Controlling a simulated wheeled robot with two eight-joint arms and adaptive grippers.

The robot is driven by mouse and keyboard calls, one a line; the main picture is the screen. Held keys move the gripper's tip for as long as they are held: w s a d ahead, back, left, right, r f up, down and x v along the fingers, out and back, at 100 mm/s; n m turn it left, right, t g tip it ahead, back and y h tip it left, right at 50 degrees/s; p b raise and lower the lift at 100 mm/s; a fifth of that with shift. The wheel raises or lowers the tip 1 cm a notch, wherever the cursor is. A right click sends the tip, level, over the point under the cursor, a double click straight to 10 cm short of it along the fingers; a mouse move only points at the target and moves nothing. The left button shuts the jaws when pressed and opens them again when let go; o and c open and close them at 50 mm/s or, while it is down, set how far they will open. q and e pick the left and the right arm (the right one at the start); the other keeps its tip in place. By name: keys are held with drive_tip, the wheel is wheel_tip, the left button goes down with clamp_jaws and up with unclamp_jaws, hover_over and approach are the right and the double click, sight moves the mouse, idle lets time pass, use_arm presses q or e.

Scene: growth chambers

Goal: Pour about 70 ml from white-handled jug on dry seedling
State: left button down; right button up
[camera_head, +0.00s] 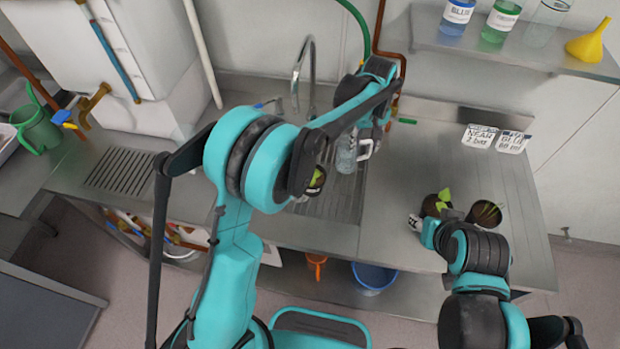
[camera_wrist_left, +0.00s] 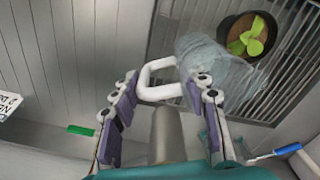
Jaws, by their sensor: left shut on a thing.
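The clear jug with a white handle (camera_head: 346,155) is held over the slatted drain area by my left gripper (camera_head: 374,138). In the left wrist view its white handle (camera_wrist_left: 157,80) lies between the fingers, and its clear body (camera_wrist_left: 222,78) is beside the seedling pot (camera_wrist_left: 236,24). This pot has bright green leaves and stands on the slats; in the head view it (camera_head: 317,181) is partly hidden by my left arm. I cannot tell the jug's tilt or water level. Two more dark pots, one leafy (camera_head: 432,207) and one with thin sprouts (camera_head: 484,214), stand right, near my right gripper (camera_head: 428,234), whose fingers are unclear.
A tap (camera_head: 304,62) rises behind the slats. A shelf (camera_head: 530,59) holds bottles and a yellow funnel (camera_head: 588,44). A green can (camera_head: 36,128) is far left. The counter's middle right is clear.

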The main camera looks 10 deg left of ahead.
sight(339, 149)
use_arm(q)
drive_tip(key=shift+w+d+n, duration=0.1)
drive_tip(key=shift+d+n, duration=0.15)
drive_tip(key=shift+n, duration=0.05)
drive_tip(key=shift+a, duration=0.1)
